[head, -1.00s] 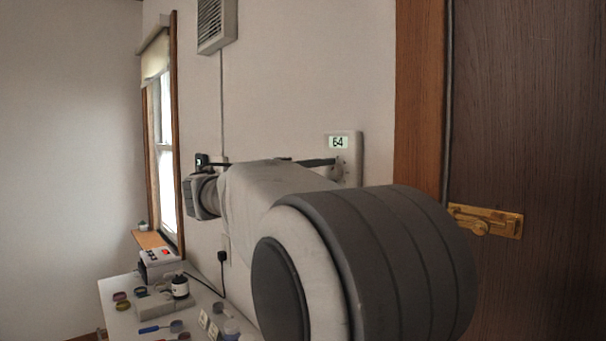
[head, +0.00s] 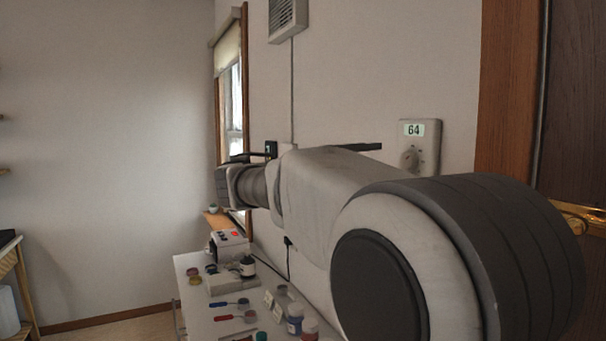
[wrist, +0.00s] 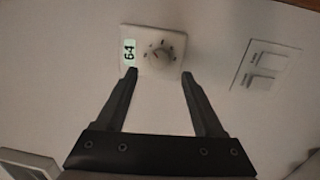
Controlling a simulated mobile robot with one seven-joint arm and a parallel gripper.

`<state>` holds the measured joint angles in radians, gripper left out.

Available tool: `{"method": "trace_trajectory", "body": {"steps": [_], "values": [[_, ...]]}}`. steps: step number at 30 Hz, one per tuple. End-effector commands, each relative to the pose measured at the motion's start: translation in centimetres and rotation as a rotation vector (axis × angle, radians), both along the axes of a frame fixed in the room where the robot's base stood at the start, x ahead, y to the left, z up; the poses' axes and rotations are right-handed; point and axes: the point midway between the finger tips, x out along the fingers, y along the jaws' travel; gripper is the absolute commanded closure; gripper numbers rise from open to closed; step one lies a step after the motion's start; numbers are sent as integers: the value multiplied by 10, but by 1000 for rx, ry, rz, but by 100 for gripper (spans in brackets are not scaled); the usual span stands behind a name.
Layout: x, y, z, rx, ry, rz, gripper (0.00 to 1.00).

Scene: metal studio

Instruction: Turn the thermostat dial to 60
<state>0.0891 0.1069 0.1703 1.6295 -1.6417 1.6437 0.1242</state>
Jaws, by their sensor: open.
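The thermostat (head: 432,150) is a pale plate on the wall beside the door frame. Its lit display reads 64, and its round dial (head: 409,159) sits below the display. In the wrist view the dial (wrist: 159,57) appears beyond the fingertips, with the display (wrist: 129,53) to its left. My gripper (wrist: 158,74) is open, its two dark fingers spread apart with nothing between them. The fingers look clear of the dial. In the head view a dark finger (head: 362,147) shows left of the thermostat; my arm hides most of the gripper.
A wall switch plate (wrist: 262,66) is right of the thermostat in the wrist view. A white table (head: 192,262) with several small items stands below along the wall. A wooden door frame (head: 505,90) and a brass latch (head: 580,215) are at the right. A vent (head: 287,18) is high on the wall.

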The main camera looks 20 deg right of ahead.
Motion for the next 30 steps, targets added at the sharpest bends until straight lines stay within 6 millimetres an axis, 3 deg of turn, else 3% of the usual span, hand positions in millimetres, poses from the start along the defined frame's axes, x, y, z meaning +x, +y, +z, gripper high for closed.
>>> {"method": "trace_trajectory", "body": {"steps": [6,13,19,30], "values": [[0,55,-4,0,1,5,30],[-1,94,-6,0,0,2,30],[-2,106,-7,0,0,1,30],[-2,106,-7,0,0,0,30]]}}
